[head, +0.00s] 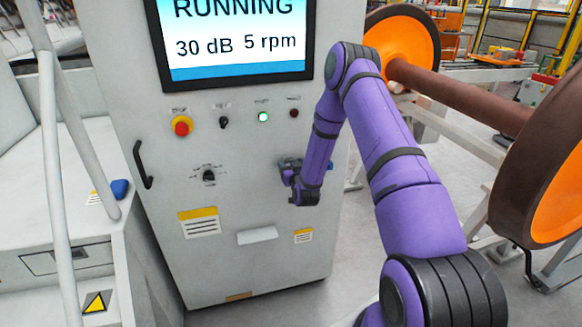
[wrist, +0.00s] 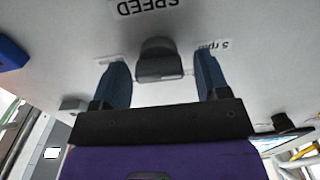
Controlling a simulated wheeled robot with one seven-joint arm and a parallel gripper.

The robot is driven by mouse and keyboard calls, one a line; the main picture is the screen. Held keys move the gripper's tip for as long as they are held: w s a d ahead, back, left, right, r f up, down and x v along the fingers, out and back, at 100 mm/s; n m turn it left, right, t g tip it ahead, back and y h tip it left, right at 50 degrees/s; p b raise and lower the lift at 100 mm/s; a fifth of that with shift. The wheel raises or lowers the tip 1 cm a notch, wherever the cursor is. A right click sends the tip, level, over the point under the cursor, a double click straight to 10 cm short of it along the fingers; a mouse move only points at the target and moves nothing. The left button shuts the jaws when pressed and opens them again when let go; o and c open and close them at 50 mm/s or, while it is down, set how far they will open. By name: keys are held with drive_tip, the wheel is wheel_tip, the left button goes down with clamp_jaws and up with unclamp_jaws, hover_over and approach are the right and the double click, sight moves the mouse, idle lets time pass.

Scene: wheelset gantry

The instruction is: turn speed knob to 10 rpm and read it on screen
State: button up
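The screen (head: 236,40) on the grey cabinet reads RUNNING, 30 dB and 5 rpm. In the wrist view, upside down, a dark speed knob (wrist: 157,58) sits under a SPEED label (wrist: 146,6). A 5 rpm mark (wrist: 212,45) shows beside the right finger. My gripper (wrist: 161,70) is open, with its blue fingers on either side of the knob and a gap at each side. In the head view my gripper (head: 287,168) is at the cabinet's right part, and my wrist hides the speed knob there.
Another rotary knob (head: 208,176) with marks around it is left of my gripper. Above are a red emergency button (head: 181,125), a small black switch (head: 224,122) and a lit green button (head: 263,117). A black handle (head: 142,165) is at left; an orange-brown wheelset (head: 470,100) stands right.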

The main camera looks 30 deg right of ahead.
drive_tip(key=c, duration=0.8)
drive_tip(key=shift+m, duration=0.3)
drive_tip(key=m, duration=0.5)
drive_tip(key=shift+d+m, duration=0.15)
drive_tip(key=shift+m, duration=0.15)
drive_tip(key=m, duration=0.5)
drive_tip(key=shift+s+f, duration=0.1)
drive_tip(key=shift+f, duration=0.05)
drive_tip(key=shift+m, duration=0.4)
drive_tip(key=o, duration=0.9)
drive_tip(key=shift+o, duration=0.2)
